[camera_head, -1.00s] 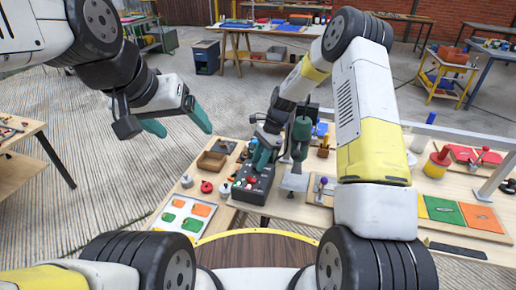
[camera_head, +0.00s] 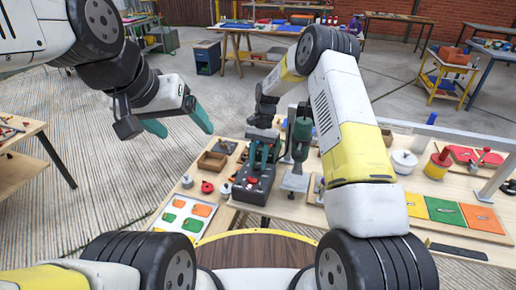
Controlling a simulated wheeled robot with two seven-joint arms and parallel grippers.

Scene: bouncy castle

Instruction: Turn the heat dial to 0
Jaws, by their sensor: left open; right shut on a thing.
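The dark control box (camera_head: 258,191) stands on the front left of the wooden workbench. Small knobs, one of them red, show on its top. My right gripper (camera_head: 262,166) points down at the box from above, its teal fingers shut on a dial on the box top. The fingers mostly hide this heat dial, and its pointer and numbers are too small to read. My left gripper (camera_head: 181,124) is open and empty, in the air to the left of the bench.
A green drill-like tool on a stand (camera_head: 298,140) is close to the right of my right gripper. A wooden tray (camera_head: 212,161) and a red knob-like piece (camera_head: 207,187) lie left of the box. A white board with coloured cards (camera_head: 159,218) lies at the front.

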